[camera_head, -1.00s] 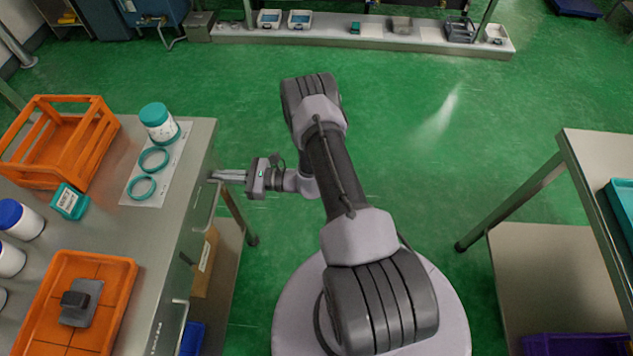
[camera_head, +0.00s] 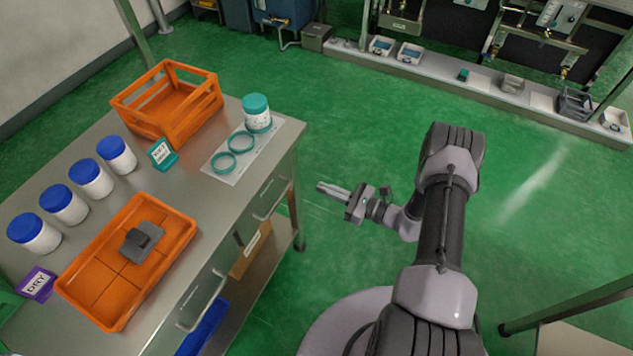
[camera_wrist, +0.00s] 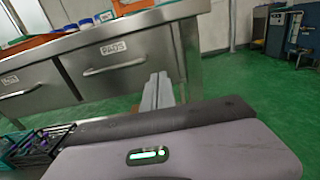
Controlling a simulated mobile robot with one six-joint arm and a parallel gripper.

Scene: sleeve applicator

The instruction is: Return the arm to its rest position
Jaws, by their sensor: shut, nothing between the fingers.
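My gripper (camera_head: 332,190) is shut and empty in the head view. It hangs in the air over the green floor, just right of the steel table (camera_head: 225,200), and points left toward the table's side. My arm bends over from my base at the bottom of the head view. In the wrist view, my gripper's fingers (camera_wrist: 157,92) lie together in front of the drawer marked PADS (camera_wrist: 115,60). They appear apart from the table.
The table holds an orange crate (camera_head: 190,128), an orange tray (camera_head: 93,297), a teal-lidded jar (camera_head: 257,118) and several blue-lidded jars (camera_head: 92,180). A low bench (camera_head: 460,90) stands at the back. Another table edge (camera_head: 575,303) is at lower right. Green floor is open between.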

